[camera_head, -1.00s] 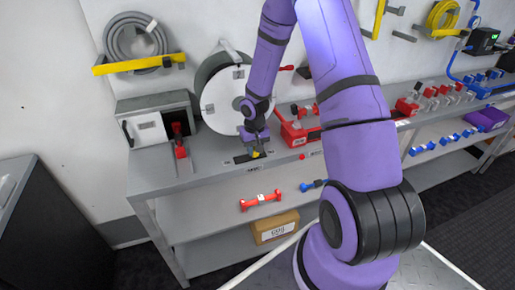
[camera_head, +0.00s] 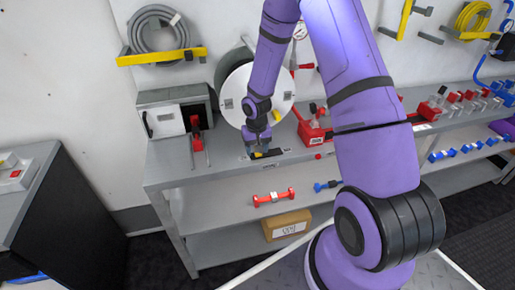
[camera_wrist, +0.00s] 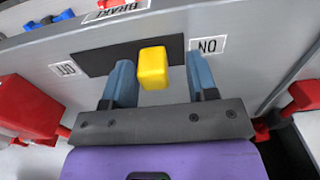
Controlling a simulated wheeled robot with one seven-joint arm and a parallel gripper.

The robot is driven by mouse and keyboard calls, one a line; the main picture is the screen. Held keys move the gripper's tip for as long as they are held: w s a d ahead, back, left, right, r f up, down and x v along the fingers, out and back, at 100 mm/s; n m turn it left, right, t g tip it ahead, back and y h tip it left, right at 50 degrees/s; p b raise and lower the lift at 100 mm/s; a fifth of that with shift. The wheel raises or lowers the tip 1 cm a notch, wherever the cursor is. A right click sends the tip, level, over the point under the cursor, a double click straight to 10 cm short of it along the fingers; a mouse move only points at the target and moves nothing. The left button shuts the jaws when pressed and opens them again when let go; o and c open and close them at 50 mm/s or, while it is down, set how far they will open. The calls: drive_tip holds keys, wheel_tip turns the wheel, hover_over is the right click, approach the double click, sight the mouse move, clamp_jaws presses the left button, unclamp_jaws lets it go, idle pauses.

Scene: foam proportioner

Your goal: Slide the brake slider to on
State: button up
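The brake slider is a yellow knob (camera_wrist: 153,68) standing in a dark slot plate (camera_wrist: 96,60) on the grey bench top. The ON label (camera_wrist: 208,45) lies past the slot's right end in the wrist view, the OFF label (camera_wrist: 64,69) past its left. The knob stands nearer ON, with some dark slot between it and that end. My gripper (camera_wrist: 161,80) straddles the knob with fingers apart. The left finger is close against the knob, contact unclear; a gap shows on the right. In the head view my gripper (camera_head: 259,147) is low over the slider, which is partly hidden.
A grey box with a red-handled valve (camera_head: 197,130) stands left of the slot on the bench (camera_head: 170,172). A white reel (camera_head: 236,85) is behind, and a red unit (camera_head: 312,128) is to the right. Red and blue fittings lie on the lower shelf.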

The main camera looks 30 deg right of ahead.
wheel_tip(320, 180, up, 11)
idle(0.7)
drive_tip(key=shift+f, duration=0.1)
drive_tip(key=s+a+r+t, duration=0.1)
drive_tip(key=s+r, duration=0.2)
drive_tip(key=r, duration=0.4)
drive_tip(key=s+a+r+n+h, duration=0.1)
drive_tip(key=s+r, duration=0.2)
drive_tip(key=r, duration=0.4)
drive_tip(key=s+a+r+t, duration=0.1)
drive_tip(key=s+r, duration=0.3)
drive_tip(key=r, duration=0.3)
drive_tip(key=s+a+r+n+t, duration=0.1)
drive_tip(key=s+a+r, duration=0.1)
drive_tip(key=s+r, duration=0.3)
drive_tip(key=s+a+r+n+t+y, duration=0.1)
drive_tip(key=s+r, duration=0.3)
drive_tip(key=s, duration=0.9)
drive_tip(key=shift+s+a+r+t, duration=0.2)
drive_tip(key=shift+a+r+t, duration=0.2)
drive_tip(key=shift+t, duration=0.2)
